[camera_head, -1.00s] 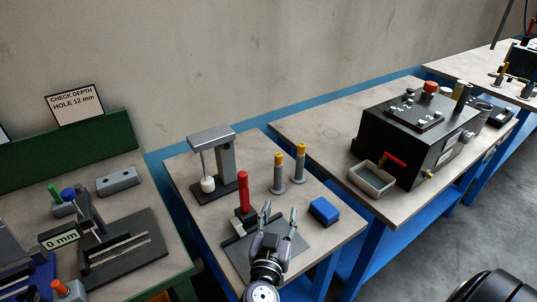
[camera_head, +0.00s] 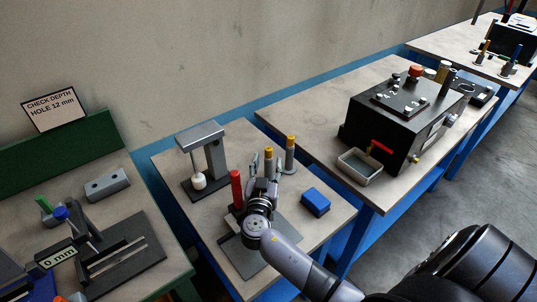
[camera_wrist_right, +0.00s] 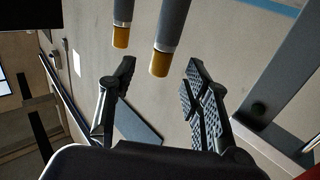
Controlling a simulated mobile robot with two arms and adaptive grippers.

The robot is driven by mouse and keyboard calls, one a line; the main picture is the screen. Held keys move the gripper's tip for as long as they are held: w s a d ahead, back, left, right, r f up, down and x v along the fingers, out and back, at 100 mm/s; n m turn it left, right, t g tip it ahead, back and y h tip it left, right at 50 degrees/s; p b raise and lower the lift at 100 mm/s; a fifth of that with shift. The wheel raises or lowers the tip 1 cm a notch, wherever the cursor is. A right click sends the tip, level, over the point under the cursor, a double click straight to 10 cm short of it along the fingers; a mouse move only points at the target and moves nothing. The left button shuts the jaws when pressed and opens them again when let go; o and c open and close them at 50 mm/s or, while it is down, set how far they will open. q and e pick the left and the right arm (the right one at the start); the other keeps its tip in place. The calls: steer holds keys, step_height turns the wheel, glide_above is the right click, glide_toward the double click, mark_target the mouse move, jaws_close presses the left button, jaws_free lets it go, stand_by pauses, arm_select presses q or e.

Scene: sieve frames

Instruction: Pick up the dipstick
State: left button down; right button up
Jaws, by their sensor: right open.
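Two grey upright posts with yellow tops, a left one (camera_head: 268,154) and a right one (camera_head: 290,157), stand on round bases on the middle bench. No label shows which thing is the dipstick. My right gripper (camera_head: 265,180) is over the bench in front of these posts, partly hiding the left one. In the right wrist view its fingers (camera_wrist_right: 160,82) are spread and empty. There the posts' yellow ends (camera_wrist_right: 121,37) (camera_wrist_right: 161,63) show just beyond the fingertips, one roughly in line with the gap. Contact is not visible. My left gripper is out of view.
A red post (camera_head: 236,188) stands close left of the gripper. A grey stand (camera_head: 214,158) is behind it, a blue block (camera_head: 315,202) to the right. A black machine (camera_head: 400,125) and a tray (camera_head: 360,168) occupy the right bench.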

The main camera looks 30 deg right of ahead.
mark_target(268, 155)
steer(key=shift+w+d+r+p, duration=0.3)
steer(key=shift+w+d+p, duration=0.15)
steer(key=shift+w+p, duration=0.15)
steer(key=p+x, duration=0.1)
steer(key=x, duration=0.2)
steer(key=shift+w+f, duration=0.1)
steer(key=shift+w+d+f+p, duration=0.15)
steer(key=shift+w+d+p, duration=0.1)
steer(key=shift+d+p, duration=0.05)
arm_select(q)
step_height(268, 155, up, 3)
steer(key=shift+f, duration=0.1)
arm_select(e)
jaws_close()
